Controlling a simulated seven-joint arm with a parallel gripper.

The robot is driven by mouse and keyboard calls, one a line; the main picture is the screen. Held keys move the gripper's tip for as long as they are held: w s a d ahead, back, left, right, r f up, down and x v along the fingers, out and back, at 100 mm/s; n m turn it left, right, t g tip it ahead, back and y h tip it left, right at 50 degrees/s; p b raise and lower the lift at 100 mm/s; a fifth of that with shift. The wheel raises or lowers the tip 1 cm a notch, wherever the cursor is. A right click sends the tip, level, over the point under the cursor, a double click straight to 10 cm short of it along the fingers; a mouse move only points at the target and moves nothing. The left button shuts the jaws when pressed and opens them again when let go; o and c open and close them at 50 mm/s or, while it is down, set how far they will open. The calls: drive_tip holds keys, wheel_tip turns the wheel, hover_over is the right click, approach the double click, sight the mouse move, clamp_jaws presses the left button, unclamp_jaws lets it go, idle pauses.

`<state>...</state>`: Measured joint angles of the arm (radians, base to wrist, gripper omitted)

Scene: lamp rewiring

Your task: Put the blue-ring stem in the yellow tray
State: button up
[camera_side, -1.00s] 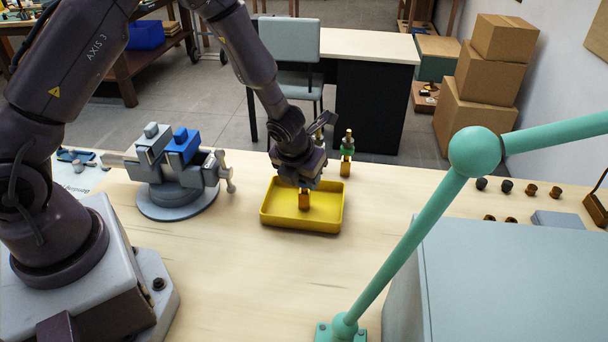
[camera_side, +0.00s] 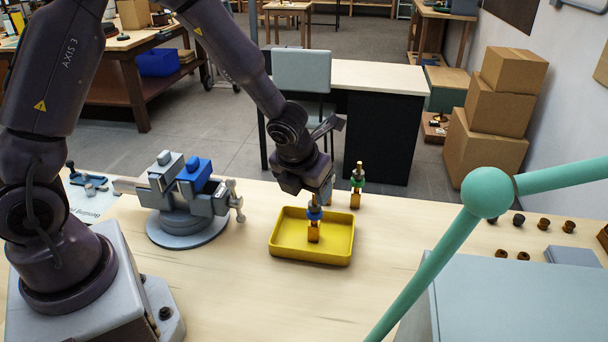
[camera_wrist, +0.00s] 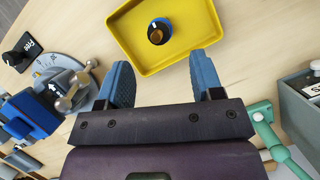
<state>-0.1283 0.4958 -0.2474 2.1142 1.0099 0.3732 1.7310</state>
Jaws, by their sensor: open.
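The blue-ring stem (camera_side: 314,230) stands upright inside the yellow tray (camera_side: 290,251), with its brass base low and its blue ring near the top. In the wrist view the stem (camera_wrist: 157,33) is seen from above, standing on the floor of the tray (camera_wrist: 190,62). My gripper (camera_wrist: 162,68) is open and empty, its two blue fingers apart, with the stem beyond the fingertips. In the side view my gripper (camera_side: 321,195) is just above and behind the stem, partly overlapping its top.
A green-ring stem (camera_side: 357,187) stands on the table behind the tray. A vise with blue and grey jaws (camera_side: 190,200) is to the left. A teal lamp arm (camera_side: 425,275) and a grey box (camera_side: 520,300) are at right. Several small dark and brown knobs lie beyond the box.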

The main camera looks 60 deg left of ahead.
drive_tip(key=s+a+r+n+y, duration=0.1)
drive_tip(key=s+r+n, duration=0.4)
drive_tip(key=r+n, duration=0.25)
drive_tip(key=s+a+r+n, duration=0.1)
drive_tip(key=s+r+n, duration=0.3)
drive_tip(key=r+n, duration=0.35)
drive_tip(key=s+d+r+n+t+h, duration=0.1)
drive_tip(key=s+r+n, duration=0.2)
drive_tip(key=s+n, duration=0.2)
drive_tip(key=s+d+r+n+h, duration=0.1)
drive_tip(key=s+r+n+h, duration=0.1)
drive_tip(key=s+n, duration=0.4)
drive_tip(key=r+n, duration=0.1)
drive_tip(key=n, duration=0.4)
drive_tip(key=shift+t, duration=0.4)
